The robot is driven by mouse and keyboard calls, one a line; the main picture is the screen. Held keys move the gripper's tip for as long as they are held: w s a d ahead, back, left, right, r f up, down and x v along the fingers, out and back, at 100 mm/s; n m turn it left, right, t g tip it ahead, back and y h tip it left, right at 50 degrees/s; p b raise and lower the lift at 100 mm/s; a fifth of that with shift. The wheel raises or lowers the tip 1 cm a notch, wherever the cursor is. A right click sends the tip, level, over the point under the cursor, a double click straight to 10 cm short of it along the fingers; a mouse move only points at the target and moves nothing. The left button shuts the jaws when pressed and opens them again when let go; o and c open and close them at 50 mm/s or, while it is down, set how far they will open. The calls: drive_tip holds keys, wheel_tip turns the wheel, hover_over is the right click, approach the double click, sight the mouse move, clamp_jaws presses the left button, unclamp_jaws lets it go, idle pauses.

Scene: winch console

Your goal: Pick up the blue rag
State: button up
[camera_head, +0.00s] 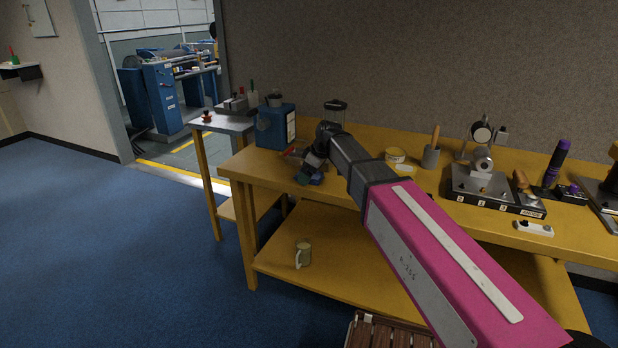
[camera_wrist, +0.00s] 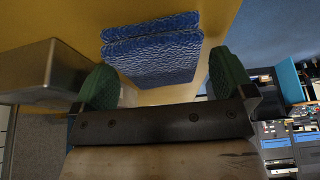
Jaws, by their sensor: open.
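The blue rag is a folded, textured cloth (camera_wrist: 152,50) lying on the yellow workbench in the wrist view. In the head view a small patch of blue (camera_head: 317,179) shows at the bench's front left edge, mostly hidden by my gripper. My gripper (camera_head: 310,168) is over that front left part of the bench. In the wrist view my gripper (camera_wrist: 164,78) is open, with a green fingertip on either side of the rag's near end. The rag appears between or just beyond the fingertips. I cannot tell whether they touch it.
A grey metal block (camera_wrist: 40,72) is close to the left finger in the wrist view. In the head view a blue box (camera_head: 274,127) stands behind my gripper on the workbench (camera_head: 262,163). A mug (camera_head: 303,255) stands on the lower shelf.

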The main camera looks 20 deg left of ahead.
drive_tip(key=c, duration=1)
drive_tip(key=shift+o, duration=0.2)
drive_tip(key=shift+r, duration=0.6)
drive_tip(key=r, duration=0.4)
drive_tip(key=shift+s+a, duration=0.25)
drive_tip(key=shift+a, duration=0.1)
drive_tip(key=s+a+r, duration=0.6)
drive_tip(key=a, duration=0.2)
drive_tip(key=shift+s+a, duration=0.25)
drive_tip(key=shift+s, duration=0.1)
drive_tip(key=shift+r, duration=0.1)
drive_tip(key=shift+o, duration=0.4)
